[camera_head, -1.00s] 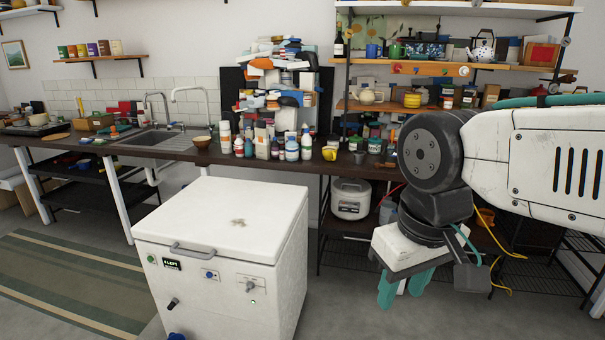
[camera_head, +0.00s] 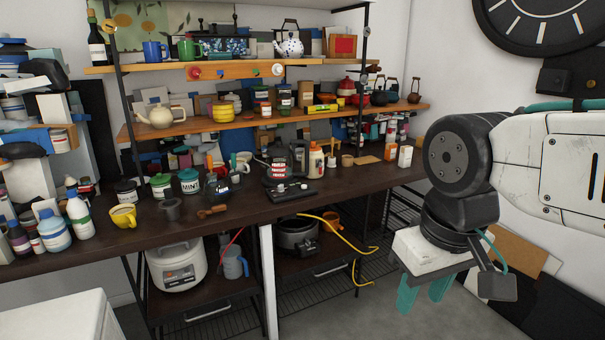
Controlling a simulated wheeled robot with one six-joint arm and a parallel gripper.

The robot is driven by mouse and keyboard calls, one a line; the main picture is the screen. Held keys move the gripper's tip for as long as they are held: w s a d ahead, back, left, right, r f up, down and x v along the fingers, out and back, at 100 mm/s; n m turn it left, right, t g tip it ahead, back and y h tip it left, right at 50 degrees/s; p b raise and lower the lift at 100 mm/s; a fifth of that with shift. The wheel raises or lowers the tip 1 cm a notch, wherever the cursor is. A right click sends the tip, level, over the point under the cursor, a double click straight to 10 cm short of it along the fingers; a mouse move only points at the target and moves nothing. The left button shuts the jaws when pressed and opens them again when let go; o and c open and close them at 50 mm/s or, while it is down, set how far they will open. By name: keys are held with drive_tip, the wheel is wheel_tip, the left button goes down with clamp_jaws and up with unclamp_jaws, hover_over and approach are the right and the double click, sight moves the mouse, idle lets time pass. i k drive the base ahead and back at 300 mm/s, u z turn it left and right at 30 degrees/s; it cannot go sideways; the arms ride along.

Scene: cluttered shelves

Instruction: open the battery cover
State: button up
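I cannot make out a battery cover or a battery compartment in this view. A large dark wall clock (camera_head: 550,27) with white tick marks hangs at the top right, cut off by the picture edge. My gripper (camera_head: 423,293) hangs at the right with its two teal fingers pointing down. The fingers are apart with nothing visible between them. It is in front of the counter's right end in the picture, clear of the counter.
A dark counter (camera_head: 240,215) crowded with jars and bottles runs across the middle. Packed wooden shelves (camera_head: 200,128) stand above it. A rice cooker (camera_head: 176,265) and a pot (camera_head: 297,236) sit below. A white chest's corner (camera_head: 60,320) shows at lower left. Grey floor is clear in front.

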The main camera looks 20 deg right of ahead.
sight(548, 79)
drive_tip(key=z, duration=0.75)
drive_tip(key=i, duration=1)
drive_tip(key=z, duration=0.7)
drive_tip(key=i, duration=1.4)
drive_tip(key=z, duration=0.15)
